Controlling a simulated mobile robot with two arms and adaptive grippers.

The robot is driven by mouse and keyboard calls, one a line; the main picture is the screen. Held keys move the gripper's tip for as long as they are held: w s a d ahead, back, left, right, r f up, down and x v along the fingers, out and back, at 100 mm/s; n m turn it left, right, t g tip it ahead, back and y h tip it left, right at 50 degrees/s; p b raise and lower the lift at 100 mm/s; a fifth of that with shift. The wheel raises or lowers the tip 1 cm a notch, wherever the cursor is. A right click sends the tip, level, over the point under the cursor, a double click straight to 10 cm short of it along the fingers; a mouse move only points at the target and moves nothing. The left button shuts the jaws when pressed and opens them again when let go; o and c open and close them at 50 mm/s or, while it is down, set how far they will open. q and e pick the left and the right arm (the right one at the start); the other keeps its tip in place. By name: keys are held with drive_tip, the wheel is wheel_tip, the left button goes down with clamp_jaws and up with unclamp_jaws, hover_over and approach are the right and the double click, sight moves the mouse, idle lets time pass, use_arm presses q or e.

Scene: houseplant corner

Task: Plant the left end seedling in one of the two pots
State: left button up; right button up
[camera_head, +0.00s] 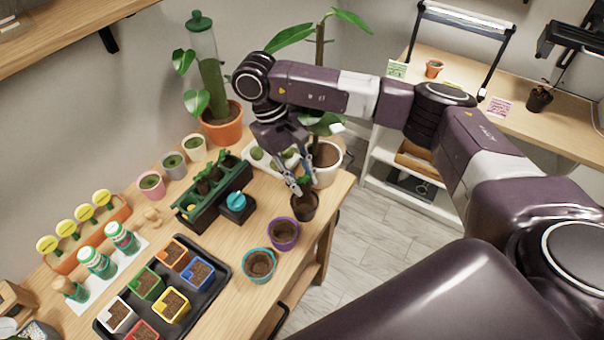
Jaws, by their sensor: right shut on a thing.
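My right gripper (297,188) is shut on a small green seedling (306,183), partly hidden by the fingers. It is low over a dark pot (305,208) near the table's right edge; I cannot tell whether the seedling touches the soil. A purple pot (284,246) and a teal pot (258,275), both with soil, stand nearer me. My left gripper is not in view.
A black tray (223,277) with several coloured soil pots is at the front. A turquoise-topped item (236,201) stands by the planter. A white pot (328,165) and a terracotta pot (224,129) hold tall plants behind. Bare table (232,243) lies between tray and pots.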

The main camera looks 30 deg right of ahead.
wheel_tip(320, 180, down, 3)
drive_tip(key=shift+r+b, duration=0.15)
drive_tip(key=shift+b, duration=0.25)
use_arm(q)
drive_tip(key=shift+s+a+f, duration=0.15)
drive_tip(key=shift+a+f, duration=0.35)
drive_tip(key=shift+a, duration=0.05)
use_arm(e)
drive_tip(key=shift+r, duration=0.1)
use_arm(q)
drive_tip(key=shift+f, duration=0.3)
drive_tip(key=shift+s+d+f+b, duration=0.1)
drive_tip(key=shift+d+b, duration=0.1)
drive_tip(key=shift+b, duration=0.1)
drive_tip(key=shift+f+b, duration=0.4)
drive_tip(key=shift+b, duration=0.05)
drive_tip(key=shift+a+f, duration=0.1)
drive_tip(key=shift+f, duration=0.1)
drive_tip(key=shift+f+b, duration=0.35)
drive_tip(key=shift+b, duration=0.15)
use_arm(e)
drive_tip(key=shift+f, duration=0.5)
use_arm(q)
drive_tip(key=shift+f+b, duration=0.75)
use_arm(e)
drive_tip(key=shift+f, duration=0.7)
